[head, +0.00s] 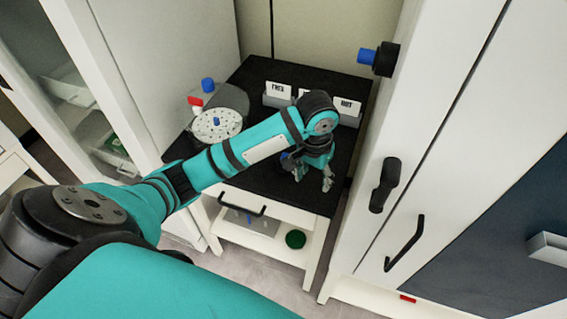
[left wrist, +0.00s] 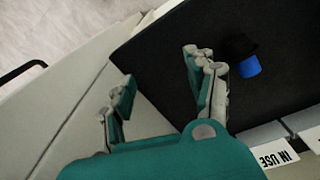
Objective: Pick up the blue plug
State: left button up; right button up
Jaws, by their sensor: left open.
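A blue plug with a black end lies on the black table top; its blue part (left wrist: 250,67) shows in the left wrist view, to the right of the right-hand finger and apart from it. In the head view a small blue bit (head: 285,156), probably the same plug, shows just left of my left gripper (head: 313,181), partly hidden by it. My left gripper (left wrist: 160,68) is open and empty over the table near its front edge. Another blue plug (head: 367,56) sits in a black fitting on the right cabinet's side. My right gripper is not in view.
The black table top (head: 262,72) carries label holders (head: 278,94) at the back and a round container with a white perforated disc (head: 205,125), with red and blue caps around it. Tall white cabinets flank the table. A black knob (head: 385,183) juts from the right cabinet.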

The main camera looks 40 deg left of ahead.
pick_arm(q)
jog(key=w+a+r+n+g+y, duration=0.1)
jog(key=w+a+r+n, duration=0.4)
jog(key=a+r, duration=0.6)
jog(key=shift+m, duration=0.3)
notch_tip(320, 180, down, 11)
jog(key=shift+w+d+f+p, duration=0.1)
jog(key=shift+d+p, duration=0.05)
jog(key=shift+p, duration=0.25)
jog(key=f, duration=0.3)
jog(key=s+f, duration=0.1)
jog(key=shift+a+f+p, duration=0.35)
jog(key=shift+p, duration=0.05)
jog(key=shift+w+f, duration=0.1)
jog(key=shift+f, duration=0.2)
jog(key=shift+c, duration=0.4)
jog(key=c, duration=0.9)
jog(key=shift+c, duration=0.4)
